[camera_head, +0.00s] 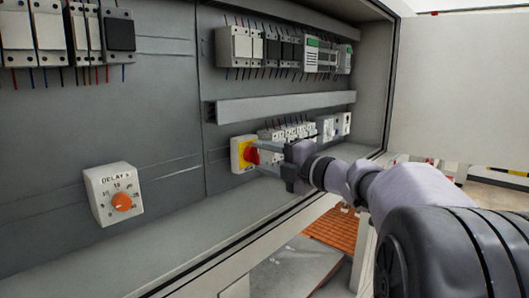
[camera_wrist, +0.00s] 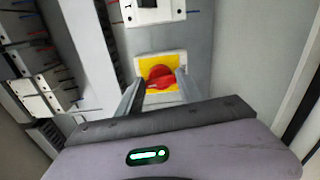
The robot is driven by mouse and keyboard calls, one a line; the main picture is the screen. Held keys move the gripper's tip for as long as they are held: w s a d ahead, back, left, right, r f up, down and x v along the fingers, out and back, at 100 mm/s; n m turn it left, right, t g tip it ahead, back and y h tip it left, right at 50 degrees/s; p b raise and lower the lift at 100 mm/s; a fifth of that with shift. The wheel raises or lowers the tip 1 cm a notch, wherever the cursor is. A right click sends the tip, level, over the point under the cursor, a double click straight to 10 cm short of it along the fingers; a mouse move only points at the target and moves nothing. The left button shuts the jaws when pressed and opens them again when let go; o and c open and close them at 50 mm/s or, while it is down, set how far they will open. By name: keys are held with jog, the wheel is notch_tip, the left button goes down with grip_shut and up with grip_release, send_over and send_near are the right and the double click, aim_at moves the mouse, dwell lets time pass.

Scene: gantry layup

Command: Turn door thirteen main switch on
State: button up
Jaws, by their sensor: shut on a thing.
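The main switch is a red rotary knob (camera_head: 251,156) on a yellow plate with a white base (camera_head: 237,154), on the back panel of the open cabinet. In the wrist view the red knob (camera_wrist: 160,77) sits on the yellow plate (camera_wrist: 178,63), straight ahead of the fingers. My gripper (camera_head: 262,152) reaches in from the right, and its fingers are shut on the red knob. In the wrist view my gripper (camera_wrist: 161,87) has one finger on each side of the knob. The fingers hide part of the knob and plate, and no door number is readable.
Breakers (camera_head: 285,48) line the upper rail, above a grey duct (camera_head: 285,106). More modules (camera_head: 325,128) stand close behind my gripper. The cabinet's door (camera_head: 455,85) stands open at right.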

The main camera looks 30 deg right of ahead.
jog(key=shift+m, duration=0.7)
jog(key=o, duration=1.4)
jog(key=b+v, duration=0.3)
jog(key=v, duration=1.4)
jog(key=shift+s+d, duration=0.1)
jog(key=shift+s, duration=0.1)
